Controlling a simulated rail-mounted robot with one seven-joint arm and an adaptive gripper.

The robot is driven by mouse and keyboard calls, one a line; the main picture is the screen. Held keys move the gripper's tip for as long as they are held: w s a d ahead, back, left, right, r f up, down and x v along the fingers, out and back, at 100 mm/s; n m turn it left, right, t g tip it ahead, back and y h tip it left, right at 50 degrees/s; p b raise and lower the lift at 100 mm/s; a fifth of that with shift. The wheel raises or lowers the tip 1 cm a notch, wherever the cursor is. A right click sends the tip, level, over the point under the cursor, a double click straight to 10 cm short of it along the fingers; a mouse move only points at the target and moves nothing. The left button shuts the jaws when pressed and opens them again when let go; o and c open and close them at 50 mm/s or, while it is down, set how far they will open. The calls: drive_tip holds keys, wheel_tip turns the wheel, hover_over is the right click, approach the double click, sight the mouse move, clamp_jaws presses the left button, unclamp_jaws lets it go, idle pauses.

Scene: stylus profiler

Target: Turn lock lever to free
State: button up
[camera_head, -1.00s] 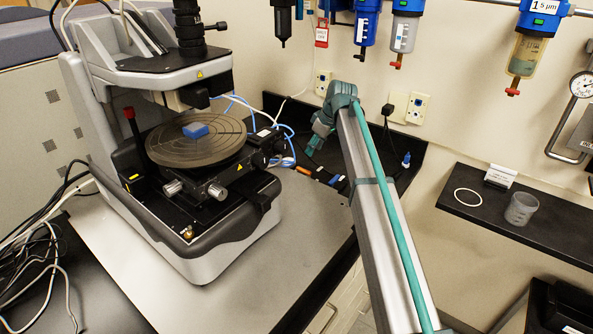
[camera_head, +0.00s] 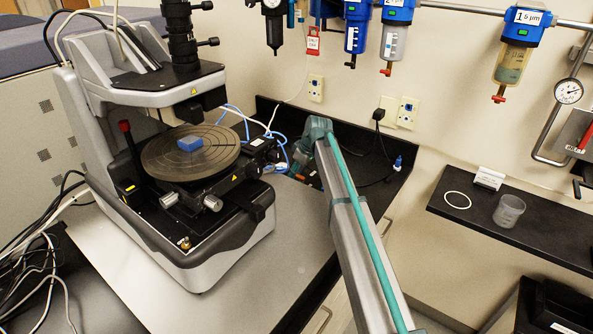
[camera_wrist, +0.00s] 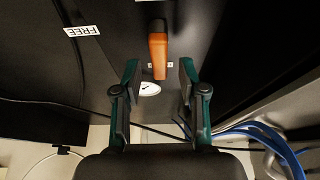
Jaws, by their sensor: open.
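The orange lock lever (camera_wrist: 158,55) shows in the wrist view, standing out from a dark panel with its handle pointing down the picture. A white label reading FREE (camera_wrist: 82,31) is on the panel to its left. My gripper (camera_wrist: 159,70) is open, with one teal fingertip on each side of the lever's lower end. Gaps show between the lever and both fingers, so it is not gripped. In the head view my arm (camera_head: 355,230) reaches to the right side of the stylus profiler (camera_head: 200,230). The gripper and lever are mostly hidden there.
The profiler carries a round stage (camera_head: 190,160) with a blue block (camera_head: 190,144). Blue cables (camera_wrist: 262,135) run close to the gripper's right. Filters hang on the wall.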

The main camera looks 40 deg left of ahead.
clamp_jaws()
